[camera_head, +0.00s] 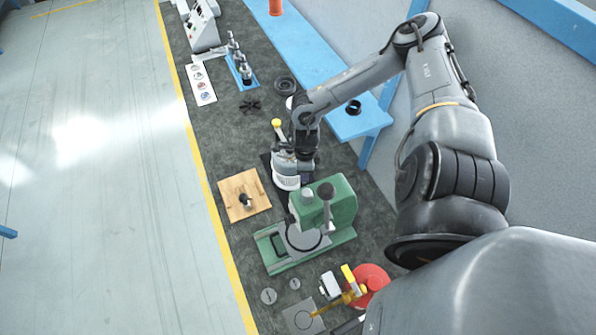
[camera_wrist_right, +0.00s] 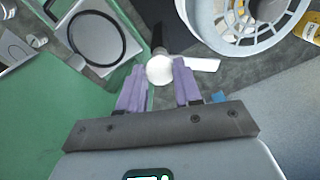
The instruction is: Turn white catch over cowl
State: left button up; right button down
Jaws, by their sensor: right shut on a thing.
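The white catch (camera_wrist_right: 205,64) shows in the right wrist view as a short flat bar running right from a round white hub. My right gripper (camera_wrist_right: 160,70) has its two purple fingers on either side of the hub and is shut on the catch. The white cowl (camera_wrist_right: 238,42), with its round slotted grille, is just beyond the fingers at the upper right. In the head view the cowl (camera_head: 286,183) stands on the bench, with my right gripper (camera_head: 305,172) at its right side; the arm hides part of it and the catch cannot be made out. My left gripper is not in view.
A green press-like machine (camera_head: 340,202) stands close to the right gripper, nearer the bench's front. A wooden board (camera_head: 243,195) lies left of the cowl. A yellow-topped handle (camera_head: 277,124) rises behind it. A red round object (camera_head: 372,277) sits lower right. Dark mat is bare between items.

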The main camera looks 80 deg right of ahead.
jog(key=n+b, duration=0.4)
jog(key=n, duration=0.1)
jog(key=shift+f, duration=0.15)
jog(key=shift+n+b, duration=0.85)
jog(key=shift+n, duration=0.25)
jog(key=shift+r+n, duration=0.2)
jog(key=shift+n, duration=0.1)
jog(key=c, duration=0.8)
grip_release()
notch_tip(320, 180, up, 11)
jog(key=shift+f, duration=0.1)
